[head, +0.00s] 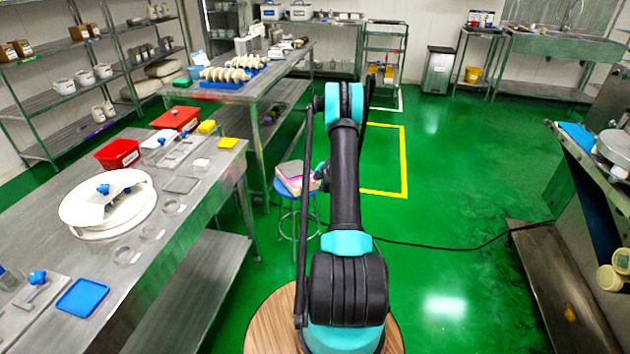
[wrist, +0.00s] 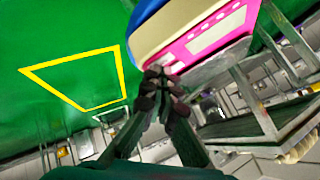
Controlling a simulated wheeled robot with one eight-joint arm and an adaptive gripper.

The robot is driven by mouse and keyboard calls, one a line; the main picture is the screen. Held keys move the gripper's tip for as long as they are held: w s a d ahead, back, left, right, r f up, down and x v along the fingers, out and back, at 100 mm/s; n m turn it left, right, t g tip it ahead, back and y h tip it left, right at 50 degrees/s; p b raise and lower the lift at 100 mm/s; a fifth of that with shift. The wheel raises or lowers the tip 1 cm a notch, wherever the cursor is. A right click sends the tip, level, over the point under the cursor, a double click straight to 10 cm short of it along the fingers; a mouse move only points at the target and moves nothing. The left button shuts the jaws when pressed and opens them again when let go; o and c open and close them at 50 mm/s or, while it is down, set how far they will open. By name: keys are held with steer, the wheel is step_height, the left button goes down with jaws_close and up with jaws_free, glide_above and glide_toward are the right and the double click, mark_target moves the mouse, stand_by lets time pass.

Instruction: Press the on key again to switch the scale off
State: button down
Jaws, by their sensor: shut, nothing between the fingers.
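The scale (head: 291,182) has a pale top and a pink body, and sits on a round blue stool (head: 283,191) in the head view. In the wrist view the scale's pink front panel (wrist: 192,47) fills the upper middle, with several round pale keys in a row. Which one is the on key is too blurred to tell. My gripper (wrist: 158,76) is shut and empty, its fingertips close to the lower left end of the panel. I cannot tell whether they touch it. In the head view my arm hides most of the gripper.
A steel table (head: 190,235) on the left holds a white turntable (head: 75,208), a red bin (head: 117,154) and small dishes. A second steel table (head: 250,90) stands behind the stool. Open green floor (head: 450,190) with a yellow marking lies to the right.

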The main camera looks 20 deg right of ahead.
steer(key=shift+r, duration=0.45)
steer(key=shift+r, duration=3)
